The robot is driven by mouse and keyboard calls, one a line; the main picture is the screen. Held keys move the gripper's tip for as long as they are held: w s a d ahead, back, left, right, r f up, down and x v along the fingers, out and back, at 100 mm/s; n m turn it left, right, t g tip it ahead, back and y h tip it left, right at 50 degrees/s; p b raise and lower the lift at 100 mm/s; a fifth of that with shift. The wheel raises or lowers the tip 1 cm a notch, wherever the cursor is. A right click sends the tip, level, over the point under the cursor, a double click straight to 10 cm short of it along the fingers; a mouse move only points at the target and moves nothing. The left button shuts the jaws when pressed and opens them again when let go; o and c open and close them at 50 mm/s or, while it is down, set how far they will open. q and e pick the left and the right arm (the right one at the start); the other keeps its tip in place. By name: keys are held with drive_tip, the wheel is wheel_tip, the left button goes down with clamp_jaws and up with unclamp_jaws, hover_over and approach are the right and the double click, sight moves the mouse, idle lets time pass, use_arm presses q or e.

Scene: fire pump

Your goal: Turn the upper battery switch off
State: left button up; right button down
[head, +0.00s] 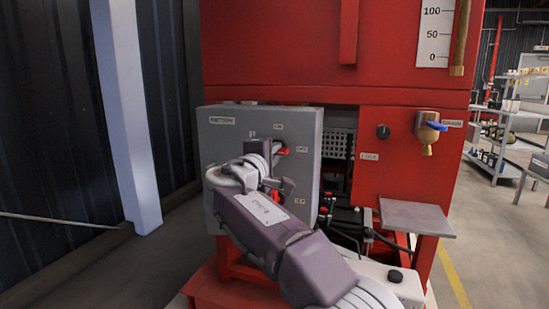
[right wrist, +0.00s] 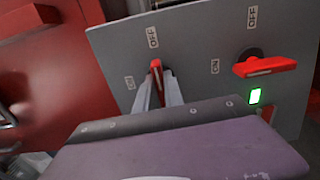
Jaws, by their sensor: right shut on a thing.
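The grey battery box (head: 225,150) stands in the middle of the head view, on the front of the red pump. In the right wrist view, which is turned on its side, the upper battery switch (right wrist: 156,66) has a red handle pointing toward its OFF label. My right gripper (right wrist: 157,88) is shut on that handle, one finger on each side. The handle's red tip (head: 283,150) shows past my gripper in the head view. The lower switch (right wrist: 265,66) has a red handle lying crosswise to its OFF label, with a lit green lamp (right wrist: 255,96) beside it. My left gripper is out of view.
A red panel with a brass tap and blue lever (head: 430,127) is right of the box. A small grey shelf (head: 415,217) juts out below it. Dark hoses (head: 350,225) lie between box and shelf. A pale post (head: 123,110) stands to the left.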

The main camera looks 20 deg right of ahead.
drive_tip(key=shift+f, duration=0.1)
idle(0.5)
drive_tip(key=c, duration=1.4)
unclamp_jaws()
drive_tip(key=shift+c, duration=0.2)
drive_tip(key=v, duration=0.9)
